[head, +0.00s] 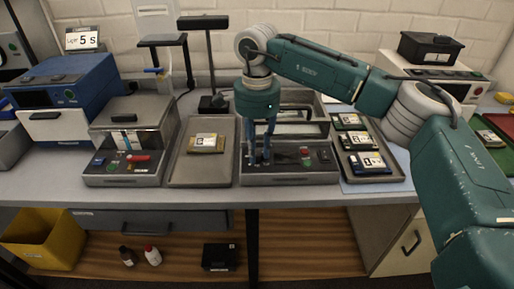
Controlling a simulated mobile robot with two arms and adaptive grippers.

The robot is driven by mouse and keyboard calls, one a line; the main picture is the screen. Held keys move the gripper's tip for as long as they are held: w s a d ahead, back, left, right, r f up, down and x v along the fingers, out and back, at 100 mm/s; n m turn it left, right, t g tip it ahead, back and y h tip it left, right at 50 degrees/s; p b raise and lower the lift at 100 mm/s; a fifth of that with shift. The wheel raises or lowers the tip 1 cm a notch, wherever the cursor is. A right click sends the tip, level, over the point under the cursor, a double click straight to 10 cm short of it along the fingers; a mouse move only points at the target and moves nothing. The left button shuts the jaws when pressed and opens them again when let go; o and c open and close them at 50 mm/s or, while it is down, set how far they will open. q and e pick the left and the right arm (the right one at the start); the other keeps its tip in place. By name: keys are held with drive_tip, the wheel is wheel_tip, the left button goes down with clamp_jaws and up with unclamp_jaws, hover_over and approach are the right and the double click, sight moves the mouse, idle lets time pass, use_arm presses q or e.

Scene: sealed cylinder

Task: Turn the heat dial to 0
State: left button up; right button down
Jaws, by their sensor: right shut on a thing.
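My right gripper (261,160) points straight down at the left part of the dark front panel of the grey machine (290,178) in the middle of the bench. Its blue-green fingers are shut on a small knob there, which I take to be the heat dial. The fingers hide the knob, and its setting cannot be read. A red button with a green one below it (305,156) sits to the right on the same panel. My left gripper is not in view.
A grey tray (178,178) with a yellowish labelled pack stands left of the machine, and a dark tray with several labelled packs (368,162) stands right. A second grey machine with a red handle (120,168) is farther left. The bench's front edge runs close before them.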

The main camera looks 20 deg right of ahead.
sight(258, 153)
drive_tip(key=shift+n, duration=0.6)
drive_tip(key=c, duration=1.5)
unclamp_jaws()
drive_tip(key=shift+d, duration=0.1)
drive_tip(key=shift+r, duration=0.15)
wheel_tip(258, 153, up, 12)
drive_tip(key=shift+f, duration=0.1)
drive_tip(key=shift+f, duration=0.1)
